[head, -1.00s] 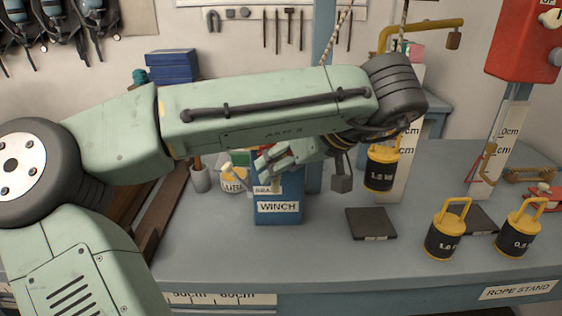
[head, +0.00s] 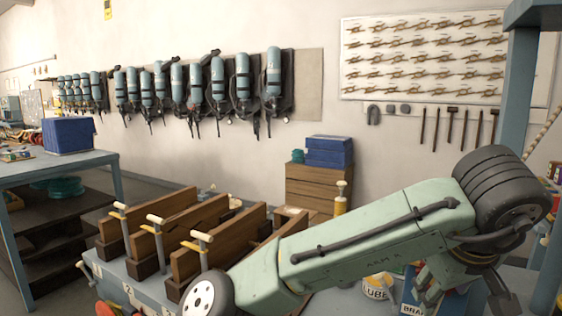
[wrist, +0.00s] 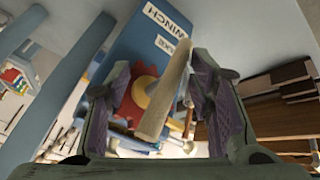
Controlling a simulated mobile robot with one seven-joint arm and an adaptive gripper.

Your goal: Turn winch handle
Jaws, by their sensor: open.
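The blue winch box (wrist: 150,35) fills the top middle of the wrist view, tilted in the picture, with labels reading WINCH and BRAKE. A tan, rod-shaped winch handle (wrist: 164,95) runs slantwise from a red and yellow hub (wrist: 133,98). My gripper (wrist: 162,82) is open, with one finger on each side of the handle in the picture; no finger clearly touches it. In the head view my gripper (head: 432,288) is low at the right, partly in front of the winch (head: 412,306), which the frame's bottom edge cuts off. The handle cannot be made out there.
A yellow-and-white LUBE tin (head: 375,289) stands left of the winch. A blue post (head: 521,90) rises at the right. Wooden boards with clamps (head: 160,232) stand on a bench at the left.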

